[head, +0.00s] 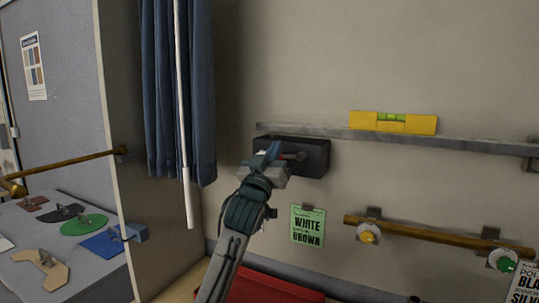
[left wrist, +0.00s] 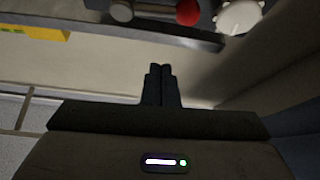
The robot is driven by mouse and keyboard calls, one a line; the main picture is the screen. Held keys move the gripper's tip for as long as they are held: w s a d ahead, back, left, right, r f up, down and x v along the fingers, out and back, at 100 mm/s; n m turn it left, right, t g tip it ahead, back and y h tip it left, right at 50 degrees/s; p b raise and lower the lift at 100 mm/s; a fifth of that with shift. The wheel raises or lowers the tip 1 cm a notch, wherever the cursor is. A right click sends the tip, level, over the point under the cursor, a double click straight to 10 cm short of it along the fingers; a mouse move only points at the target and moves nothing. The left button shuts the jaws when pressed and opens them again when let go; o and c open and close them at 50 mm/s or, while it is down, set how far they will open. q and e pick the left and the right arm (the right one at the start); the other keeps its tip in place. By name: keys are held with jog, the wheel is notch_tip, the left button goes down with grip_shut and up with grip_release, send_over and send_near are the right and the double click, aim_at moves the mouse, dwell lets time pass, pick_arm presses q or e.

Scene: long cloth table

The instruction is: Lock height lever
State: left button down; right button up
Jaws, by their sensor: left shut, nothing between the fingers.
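A dark box (head: 316,158) is mounted on the wall under the metal rail. A short grey lever with a rounded end (head: 297,156) shows on its front, and its other end is hidden behind my gripper. In the left wrist view a grey rod with a red knob (left wrist: 187,13) and a pale round knob (left wrist: 240,16) show at the top edge, partly cut off. My left gripper (head: 273,151) is in front of the box's left part. Its fingers (left wrist: 162,68) are together and empty, apart from the red knob in the wrist view. My right gripper is not in view.
A yellow spirit level (head: 393,122) rests on the metal rail (head: 470,145). A green card (head: 308,226) hangs below the box. A wooden rail (head: 425,231) is at right. A blue curtain (head: 178,90) with a white rod (head: 186,130) hangs left of my arm.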

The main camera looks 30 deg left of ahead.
aim_at(282, 156)
pick_arm(q)
jog(key=w+p, duration=0.1)
jog(key=w, duration=0.1)
jog(key=w+f+p, duration=0.1)
jog(key=shift+w, duration=0.35)
jog(key=shift+f, duration=0.65)
jog(key=shift+w, duration=0.1)
